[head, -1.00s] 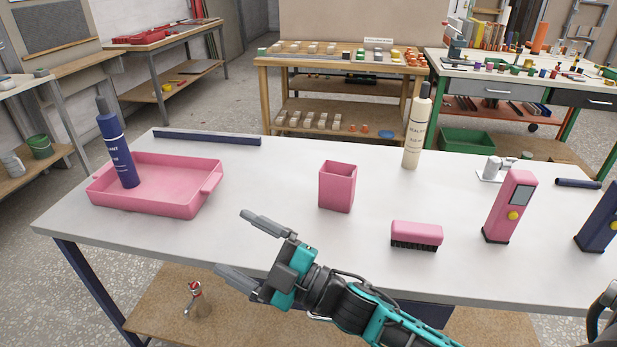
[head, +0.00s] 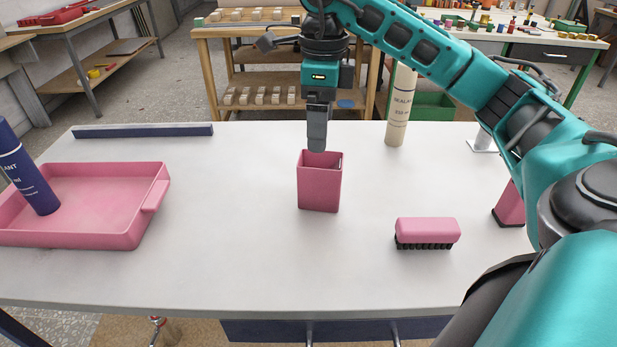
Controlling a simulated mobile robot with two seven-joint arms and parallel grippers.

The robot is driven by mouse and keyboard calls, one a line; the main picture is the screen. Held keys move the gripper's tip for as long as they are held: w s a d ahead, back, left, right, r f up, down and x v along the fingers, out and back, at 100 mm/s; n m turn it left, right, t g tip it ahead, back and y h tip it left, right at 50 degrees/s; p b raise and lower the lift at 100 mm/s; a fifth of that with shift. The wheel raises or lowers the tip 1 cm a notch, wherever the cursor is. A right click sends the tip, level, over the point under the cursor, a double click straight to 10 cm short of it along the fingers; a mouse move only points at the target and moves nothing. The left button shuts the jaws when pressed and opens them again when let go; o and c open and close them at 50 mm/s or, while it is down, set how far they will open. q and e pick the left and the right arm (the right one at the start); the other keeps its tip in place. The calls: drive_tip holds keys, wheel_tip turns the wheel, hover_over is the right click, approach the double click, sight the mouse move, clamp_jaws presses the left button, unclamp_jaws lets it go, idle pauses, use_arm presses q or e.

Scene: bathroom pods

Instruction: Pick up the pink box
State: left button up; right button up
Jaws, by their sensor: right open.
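The pink box (head: 319,188) is a tall, open-topped container standing upright on the white table. My right gripper (head: 317,146) points straight down over the box's open top. It is open, and I see its fingers edge-on, one in front of the other. The fingertips overlap the far rim of the box in the head view. I cannot tell whether they touch the rim or reach inside. Nothing is held. My left gripper is out of view.
A pink tray (head: 142,238) holding a blue bottle (head: 25,170) is at left. My right arm hides part of another pink object (head: 510,205). The table's front middle is clear.

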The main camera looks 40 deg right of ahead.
sight(320, 178)
drive_tip(key=f+b, duration=0.1)
drive_tip(key=f, duration=0.5)
drive_tip(key=shift+s+d+f+b, duration=0.15)
drive_tip(key=shift+d+f+b, duration=0.05)
drive_tip(key=shift+f+b, duration=0.15)
drive_tip(key=shift+f, duration=0.5)
wheel_tip(320, 178, down, 4)
drive_tip(key=shift+f+b, duration=0.25)
drive_tip(key=shift+b, duration=0.05)
drive_tip(key=shift+f, duration=0.2)
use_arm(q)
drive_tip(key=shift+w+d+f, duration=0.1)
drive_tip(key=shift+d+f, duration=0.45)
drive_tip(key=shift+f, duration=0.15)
use_arm(e)
drive_tip(key=shift+c, duration=0.2)
drive_tip(key=c, duration=1)
